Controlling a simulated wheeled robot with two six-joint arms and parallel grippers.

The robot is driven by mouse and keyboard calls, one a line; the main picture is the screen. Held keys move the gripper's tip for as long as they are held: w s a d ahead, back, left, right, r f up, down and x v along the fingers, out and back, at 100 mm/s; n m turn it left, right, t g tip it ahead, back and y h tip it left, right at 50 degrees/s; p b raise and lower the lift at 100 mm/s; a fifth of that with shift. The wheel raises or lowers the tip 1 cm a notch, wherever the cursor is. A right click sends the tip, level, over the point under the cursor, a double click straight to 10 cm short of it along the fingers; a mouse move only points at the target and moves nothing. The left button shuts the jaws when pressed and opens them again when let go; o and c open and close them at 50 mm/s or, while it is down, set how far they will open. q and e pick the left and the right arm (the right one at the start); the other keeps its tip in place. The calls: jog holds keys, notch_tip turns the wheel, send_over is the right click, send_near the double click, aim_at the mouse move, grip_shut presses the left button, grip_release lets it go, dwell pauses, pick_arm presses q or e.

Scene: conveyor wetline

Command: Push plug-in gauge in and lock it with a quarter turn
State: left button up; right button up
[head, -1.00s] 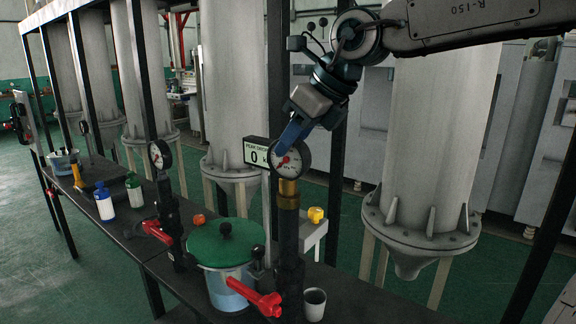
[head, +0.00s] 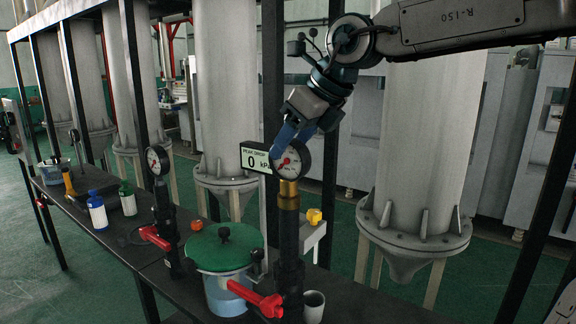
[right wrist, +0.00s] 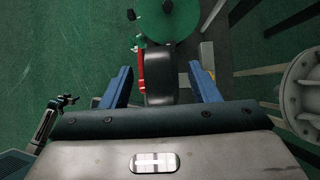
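The plug-in gauge (head: 292,161), round with a white dial and dark rim, stands upright above a brass fitting (head: 288,192) on a dark vertical pipe (head: 289,238). How deep it sits in the fitting cannot be told. My right gripper (head: 290,144) reaches in from the upper right, its blue fingers pointing down at the gauge. In the right wrist view, the fingers (right wrist: 160,88) are open on either side of the dark gauge body (right wrist: 159,83), with a gap on both sides.
A sign reading 0 kPa (head: 255,159) stands just left of the gauge. A green-lidded pot (head: 224,248), a red lever (head: 265,302) and a grey cup (head: 314,306) are below. A second gauge (head: 158,160) stands to the left. Large grey columns (head: 425,130) stand behind.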

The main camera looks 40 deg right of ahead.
jog(key=shift+d+f, duration=0.1)
jog(key=shift+d, duration=0.1)
jog(key=shift+s+r, duration=0.25)
jog(key=shift+r, duration=0.3)
pick_arm(q)
jog(key=shift+f, duration=0.1)
pick_arm(e)
jog(key=v, duration=0.9)
jog(key=shift+s+d+r, duration=0.2)
jog(key=shift+s+r, duration=0.05)
